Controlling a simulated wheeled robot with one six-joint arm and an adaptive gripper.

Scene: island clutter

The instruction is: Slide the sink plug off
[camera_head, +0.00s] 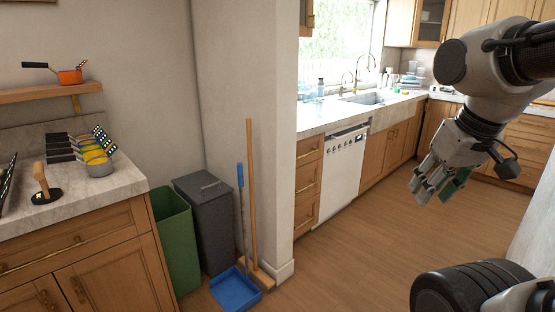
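The sink (366,98) is set in the far counter under the window, with a gold faucet (362,72) behind it. I cannot make out a sink plug; the inside of the basin is mostly hidden at this low angle and distance. My gripper (437,188) hangs at the right, pointing down and left, well in front of the kitchen counters and over the open floor. Its fingers look spread apart, with a green surface on the right one. I see nothing clearly held.
A wall pillar (250,120) divides the near-left counter from the sink area. A green bin (176,240), grey bin (209,215), blue dustpan (236,289) and broom (251,190) stand before it. A white dishwasher (341,175) is below the far counter. The wooden floor (365,240) is clear.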

